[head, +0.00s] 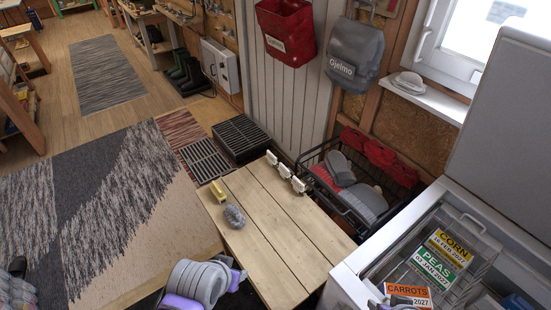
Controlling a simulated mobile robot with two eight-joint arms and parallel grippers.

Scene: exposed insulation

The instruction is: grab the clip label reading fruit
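Small white clip labels stand in a row along the far right edge of the wooden table. One is at the back (271,157), one in the middle (284,170) and one nearer (298,185). Their writing is too small or turned away, so I cannot tell which reads fruit. Larger labels reading CORN (450,245), PEAS (434,266) and CARROTS (408,293) are in the open freezer at the right. No fingertips of either gripper can be made out. A grey and purple ribbed part shows at the bottom, left of centre, apart from the clip labels.
A yellow item (219,192) and a grey lump (234,216) are on the left part of the wooden table (265,235). A black wire basket (335,206) stands behind it. The open freezer (350,293) bounds the right. The table's middle is clear.

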